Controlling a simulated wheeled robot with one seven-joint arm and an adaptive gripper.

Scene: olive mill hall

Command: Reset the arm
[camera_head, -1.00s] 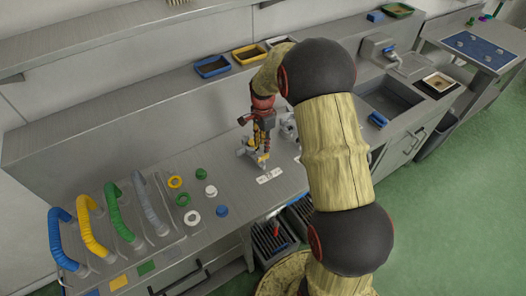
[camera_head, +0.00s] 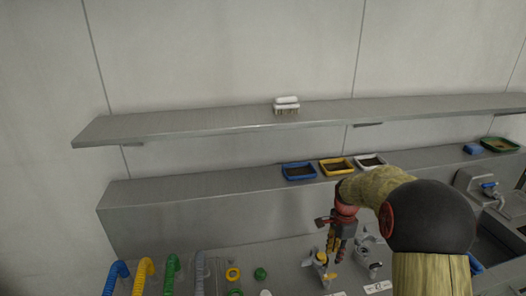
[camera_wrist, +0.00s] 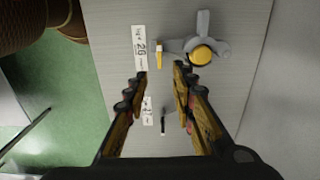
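My gripper (camera_head: 334,256) points down over the bench, in front of the raised back ledge. In the wrist view my gripper (camera_wrist: 160,71) has its two fingers apart with nothing held between them. A grey three-armed fitting with a yellow knob (camera_wrist: 201,50) lies on the bench beyond the fingertips, to the right. It also shows in the head view beside my gripper (camera_head: 319,264). A small yellow piece (camera_wrist: 158,56) shows past the fingertips. I cannot tell whether the fingers touch anything.
A second grey fitting (camera_head: 369,258) stands right of my gripper. A blue tray (camera_head: 298,171), a yellow tray (camera_head: 337,166) and a white tray (camera_head: 369,161) sit on the ledge. A wall shelf (camera_head: 200,124) holds a white brush (camera_head: 286,104). Coloured hoses (camera_head: 144,272) stand at lower left.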

